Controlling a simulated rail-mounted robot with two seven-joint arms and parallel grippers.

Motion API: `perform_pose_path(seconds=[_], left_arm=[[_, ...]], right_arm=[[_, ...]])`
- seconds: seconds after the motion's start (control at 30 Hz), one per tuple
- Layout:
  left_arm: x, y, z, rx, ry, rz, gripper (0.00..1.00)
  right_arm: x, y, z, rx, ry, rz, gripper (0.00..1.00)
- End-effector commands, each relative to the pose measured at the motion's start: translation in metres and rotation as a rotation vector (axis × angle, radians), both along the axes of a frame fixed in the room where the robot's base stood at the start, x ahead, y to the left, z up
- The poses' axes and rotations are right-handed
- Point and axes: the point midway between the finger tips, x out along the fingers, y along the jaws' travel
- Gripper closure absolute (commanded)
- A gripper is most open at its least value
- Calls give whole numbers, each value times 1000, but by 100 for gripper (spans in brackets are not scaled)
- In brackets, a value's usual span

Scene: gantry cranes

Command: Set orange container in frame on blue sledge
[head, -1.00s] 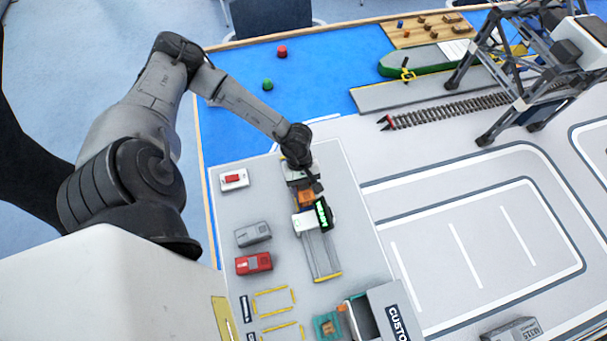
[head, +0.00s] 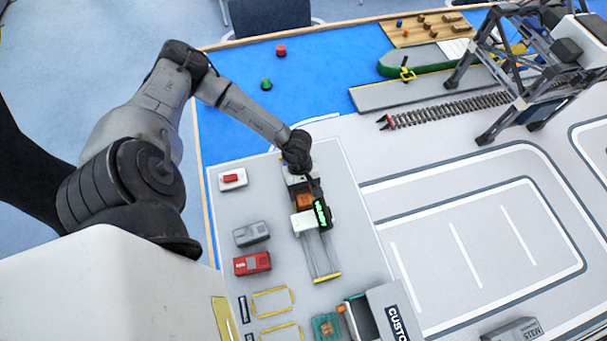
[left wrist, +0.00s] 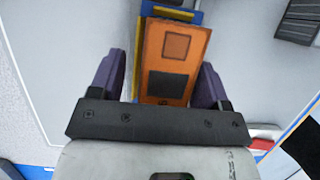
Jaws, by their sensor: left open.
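The orange container (left wrist: 176,48) has a dark square panel and a lighter orange one. In the left wrist view it lies between the two purple fingers of my left gripper (left wrist: 162,65), which is open, with a gap visible on both sides. In the head view the container (head: 304,201) shows small, just below my left gripper (head: 302,184), whose fingers are hard to make out. A blue part with yellow edging (left wrist: 173,13) shows at the container's far end; I cannot tell whether it is the blue sledge or the frame. My right gripper is not in view.
A white block (head: 303,223) and a green-lit display (head: 322,213) are close to the container, above rails with a yellow end bar (head: 327,278). Grey (head: 251,234) and red (head: 252,263) boxes stand to the left. A gantry crane (head: 525,75) stands at upper right.

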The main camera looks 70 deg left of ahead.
Motion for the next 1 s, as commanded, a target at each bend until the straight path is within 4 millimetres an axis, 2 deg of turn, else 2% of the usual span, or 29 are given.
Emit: perform_pose_path(seconds=[0.33, 0.5, 1.0], left_arm=[[-5, 0, -4, 4, 13, -2, 27], [-4, 3, 5, 4, 11, -1, 27], [2, 35, 87, 3, 5, 0, 27]], right_arm=[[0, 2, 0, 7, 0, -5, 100], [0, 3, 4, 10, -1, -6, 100], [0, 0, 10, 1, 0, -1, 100]])
